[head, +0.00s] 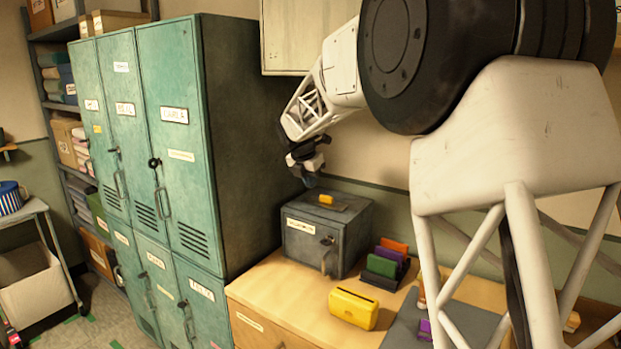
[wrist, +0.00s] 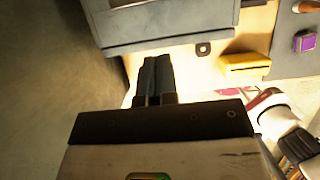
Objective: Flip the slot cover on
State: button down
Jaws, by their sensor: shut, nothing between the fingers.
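A yellow box (head: 353,307) with a dark slot along its top sits on the wooden cabinet top; a yellow piece (wrist: 245,64) also shows in the wrist view. A small yellow-orange piece (head: 326,199) lies on top of the grey metal box (head: 318,240). I cannot tell for sure which part is the slot cover, or how it is set. My gripper (head: 311,181) hangs in the air behind and above the grey box, near the wall. In the wrist view its dark fingers (wrist: 155,65) are together and empty, apart from the grey box (wrist: 165,22).
Tall green lockers (head: 150,140) stand left of the grey box. Orange, purple and green upright pieces (head: 383,265) stand right of it. A purple block (wrist: 305,41) shows at the right of the wrist view. My arm hides part of the right side.

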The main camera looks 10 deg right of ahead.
aim_at(325, 204)
jog(key=x, duration=0.7)
jog(key=shift+d+f, duration=0.1)
jog(key=shift+f, duration=0.25)
jog(key=shift+w+d, duration=1)
jog(key=shift+w, duration=0.1)
jog(key=shift+w+d, duration=0.4)
jog(key=shift+w+d, duration=2.1)
jog(key=shift+d, duration=0.05)
